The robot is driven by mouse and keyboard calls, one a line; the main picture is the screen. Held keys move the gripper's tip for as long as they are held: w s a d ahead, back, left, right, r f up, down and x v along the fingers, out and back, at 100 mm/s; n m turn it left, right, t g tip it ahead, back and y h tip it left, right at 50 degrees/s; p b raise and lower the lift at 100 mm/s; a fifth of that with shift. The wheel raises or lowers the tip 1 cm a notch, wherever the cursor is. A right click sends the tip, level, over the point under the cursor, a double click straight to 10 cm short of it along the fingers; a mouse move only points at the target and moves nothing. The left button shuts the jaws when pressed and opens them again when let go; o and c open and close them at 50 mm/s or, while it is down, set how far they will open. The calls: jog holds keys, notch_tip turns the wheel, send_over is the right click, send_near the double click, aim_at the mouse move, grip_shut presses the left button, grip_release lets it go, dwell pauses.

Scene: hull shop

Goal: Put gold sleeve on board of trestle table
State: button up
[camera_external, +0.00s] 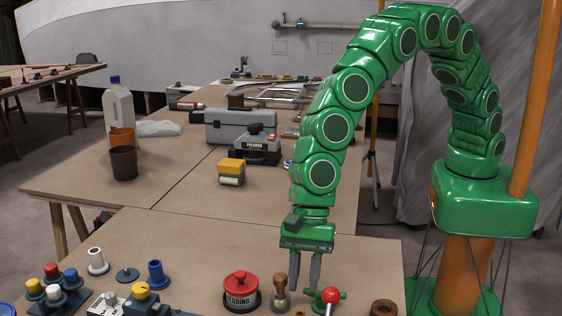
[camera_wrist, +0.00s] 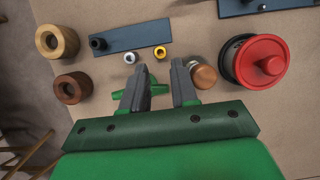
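The gold sleeve (camera_wrist: 160,52) is a small yellow ring in the wrist view, by the edge of a dark blue plate (camera_wrist: 125,36). Only a bit of a small gold ring (camera_external: 300,313) shows at the bottom edge in the external view. My gripper (camera_external: 315,288) points down over the near table, its fingers apart and nothing held between them. In the wrist view my gripper (camera_wrist: 158,92) stands short of the sleeve. The trestle table's board (camera_external: 90,185) is plain brown, farther back on the left, but which board is meant cannot be told.
A silver ring (camera_wrist: 130,58) sits beside the gold one. A wooden-handled stamp (camera_external: 280,288), a red-lidded tin (camera_external: 241,290) and a green piece with a red ball (camera_external: 330,297) crowd my fingers. Brown (camera_wrist: 72,88) and tan (camera_wrist: 56,41) rings stand left in the wrist view.

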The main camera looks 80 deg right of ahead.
jog(key=v, duration=0.6)
jog(key=shift+r, duration=0.25)
jog(key=shift+d, duration=0.1)
jog(key=s+d+r+n+h, duration=0.1)
jog(key=d+r+n, duration=0.25)
jog(key=d, duration=0.75)
jog(key=d+r+n, duration=0.2)
jog(key=d+r, duration=0.3)
jog(key=d, duration=0.6)
jog(key=s+d+r+n+h, duration=0.1)
jog(key=d+r+n, duration=0.3)
jog(key=d, duration=0.7)
jog(key=s+d+r+n+g+h, duration=0.1)
jog(key=s+d+r+n, duration=0.3)
jog(key=s+d, duration=2)
jog(key=d+n+h, duration=0.1)
jog(key=n, duration=0.3)
jog(key=shift+s+g, duration=0.2)
jog(key=shift+g, duration=0.2)
